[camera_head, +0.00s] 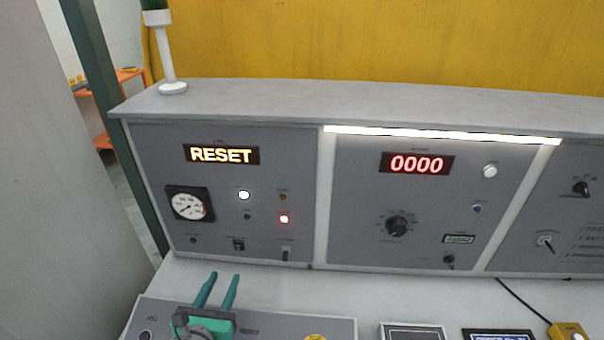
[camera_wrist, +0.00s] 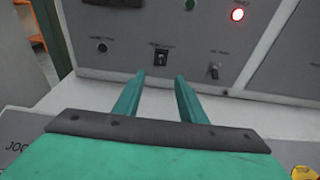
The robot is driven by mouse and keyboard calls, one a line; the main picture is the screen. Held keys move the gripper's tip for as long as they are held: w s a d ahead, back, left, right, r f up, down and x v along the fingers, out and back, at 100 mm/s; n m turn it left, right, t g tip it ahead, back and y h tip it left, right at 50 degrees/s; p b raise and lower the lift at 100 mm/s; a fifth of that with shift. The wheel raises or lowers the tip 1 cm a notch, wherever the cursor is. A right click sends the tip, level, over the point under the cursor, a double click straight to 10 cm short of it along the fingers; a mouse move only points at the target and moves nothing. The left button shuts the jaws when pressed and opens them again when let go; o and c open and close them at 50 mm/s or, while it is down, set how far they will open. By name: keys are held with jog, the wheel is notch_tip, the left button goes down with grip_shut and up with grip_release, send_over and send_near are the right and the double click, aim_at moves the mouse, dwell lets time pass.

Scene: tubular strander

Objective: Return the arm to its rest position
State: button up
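My gripper (camera_head: 218,289) shows at the bottom left of the head view, with two teal fingers pointing at the control console. The fingers are apart and nothing is between them. In the wrist view my gripper (camera_wrist: 158,82) is also open and empty. Its fingertips appear in front of the lower part of the left panel (camera_head: 150,160), just below a small black switch (camera_wrist: 160,56). I cannot tell the exact gap to the panel.
The left panel has a lit RESET display (camera_head: 221,155), a round gauge (camera_head: 188,204) and a red light (camera_head: 284,219). The middle panel shows 0000 on its display (camera_head: 417,164). A yellow box (camera_head: 567,331) with a cable lies at the lower right. A green post (camera_head: 110,110) stands at left.

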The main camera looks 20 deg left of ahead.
jog(key=d+n+t+h, duration=0.1)
jog(key=d+h, duration=0.1)
jog(key=d, duration=0.6)
jog(key=d+r+n+t+h, duration=0.1)
jog(key=d+n+t+h, duration=0.1)
jog(key=d, duration=0.6)
jog(key=d+r+n+t+h, duration=0.1)
jog(key=d+n+t+h, duration=0.1)
jog(key=d, duration=0.5)
jog(key=shift+d+r, duration=0.25)
jog(key=shift+d, duration=0.15)
jog(key=s+d+n+t+y, duration=0.2)
jog(key=s+d+n, duration=0.9)
jog(key=n, duration=0.4)
jog(key=s+f+n+g, duration=0.7)
jog(key=s+f+n, duration=0.4)
jog(key=s, duration=0.5)
jog(key=shift+s+a+f+n, duration=0.2)
jog(key=shift+f+n, duration=0.15)
jog(key=shift+n, duration=0.85)
jog(key=shift+w, duration=0.1)
